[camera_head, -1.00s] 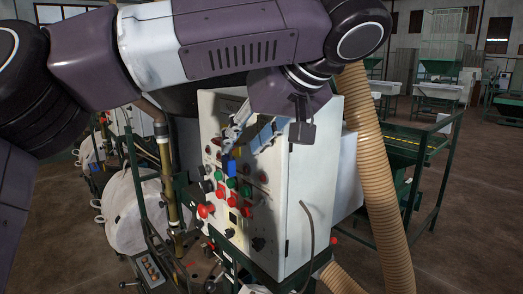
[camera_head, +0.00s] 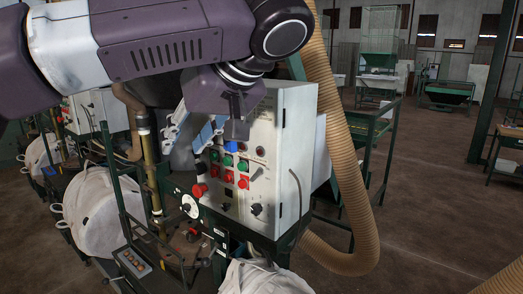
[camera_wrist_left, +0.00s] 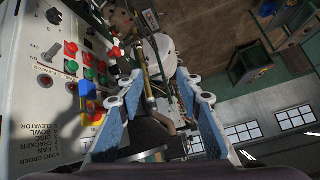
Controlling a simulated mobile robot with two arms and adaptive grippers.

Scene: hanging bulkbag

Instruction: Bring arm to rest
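My left arm reaches across the top of the head view. Its gripper (camera_head: 189,132) hangs beside the left side of the control panel's face and holds nothing. In the left wrist view the two blue-padded fingers (camera_wrist_left: 162,80) stand wide apart, with open space between them. The white control cabinet (camera_head: 298,165) carries red and green buttons, a blue switch (camera_head: 234,146) and dark knobs. The blue switch also shows in the left wrist view (camera_wrist_left: 87,90), to the left of the fingers and apart from them. My right gripper is in neither view.
A ribbed tan hose (camera_head: 340,130) runs down right of the cabinet. White bulk bags (camera_head: 95,215) stand at the left, and another white bag (camera_head: 265,278) is below the cabinet. Green-framed machinery (camera_head: 375,130) stands behind. Brown floor lies open at the right.

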